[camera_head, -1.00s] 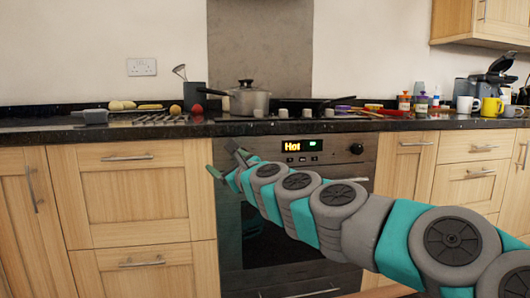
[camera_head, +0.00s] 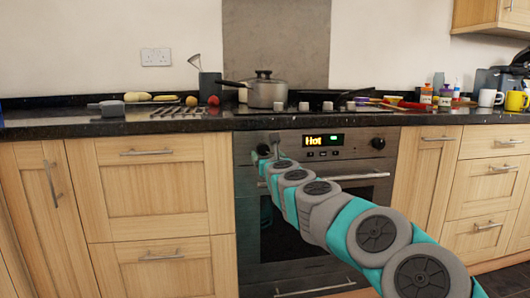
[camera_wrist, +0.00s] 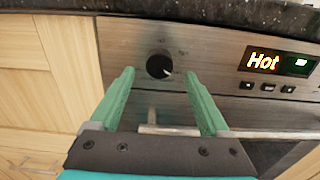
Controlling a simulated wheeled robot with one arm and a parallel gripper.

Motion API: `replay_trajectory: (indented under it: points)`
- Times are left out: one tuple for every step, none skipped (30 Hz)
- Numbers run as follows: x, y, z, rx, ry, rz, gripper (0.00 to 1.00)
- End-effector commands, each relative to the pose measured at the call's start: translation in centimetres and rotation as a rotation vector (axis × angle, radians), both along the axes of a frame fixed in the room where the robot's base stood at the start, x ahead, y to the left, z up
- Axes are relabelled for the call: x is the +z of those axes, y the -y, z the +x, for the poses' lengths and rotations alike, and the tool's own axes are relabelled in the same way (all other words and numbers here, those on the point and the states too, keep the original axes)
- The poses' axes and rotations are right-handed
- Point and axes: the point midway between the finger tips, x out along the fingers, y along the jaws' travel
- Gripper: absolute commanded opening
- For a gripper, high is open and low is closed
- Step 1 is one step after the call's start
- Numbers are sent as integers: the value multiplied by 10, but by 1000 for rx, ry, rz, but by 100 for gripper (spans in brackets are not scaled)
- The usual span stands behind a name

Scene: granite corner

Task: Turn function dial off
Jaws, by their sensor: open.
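The oven (camera_head: 300,210) has a steel control panel with a lit display (camera_head: 324,139) reading "Hot". The black function dial (camera_wrist: 159,65) is on the left of the panel in the wrist view, with a pale pointer mark toward its lower right. In the head view the dial (camera_head: 263,150) is partly hidden by my gripper (camera_head: 264,152). In the wrist view my gripper (camera_wrist: 162,80) is open and empty, its two green fingers apart, pointing at the panel with the dial between and just beyond their tips. I cannot tell whether they touch the panel.
A second black knob (camera_head: 378,143) is at the panel's right. The oven handle (camera_head: 345,178) runs below the panel. The granite counter (camera_head: 190,122) overhangs above, with a pot (camera_head: 267,92) on the hob. Wooden cabinets (camera_head: 150,190) flank the oven.

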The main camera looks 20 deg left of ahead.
Motion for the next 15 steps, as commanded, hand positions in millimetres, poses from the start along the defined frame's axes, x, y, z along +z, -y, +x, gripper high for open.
replay_trajectory:
  points:
    - [-1,-4,4,-1,2,-5,80]
    - [-1,-5,6,-2,2,-6,80]
    - [0,-6,9,-3,2,-6,80]
    - [1,-7,11,-3,2,-3,80]
    - [1,-7,13,-2,2,-3,80]
    - [1,-9,15,-2,2,-2,80]
    - [1,-10,17,-1,2,-3,80]
    - [1,-11,18,0,2,-3,80]
    - [0,-13,20,0,1,-4,80]
    - [-1,-14,21,0,1,-5,80]
    - [-1,-14,22,0,1,-5,80]
    - [-1,-15,23,0,1,-5,80]
    - [-1,-15,24,0,1,-4,80]
    - [-1,-16,24,0,1,-4,80]
    - [-1,-16,25,0,1,-3,80]
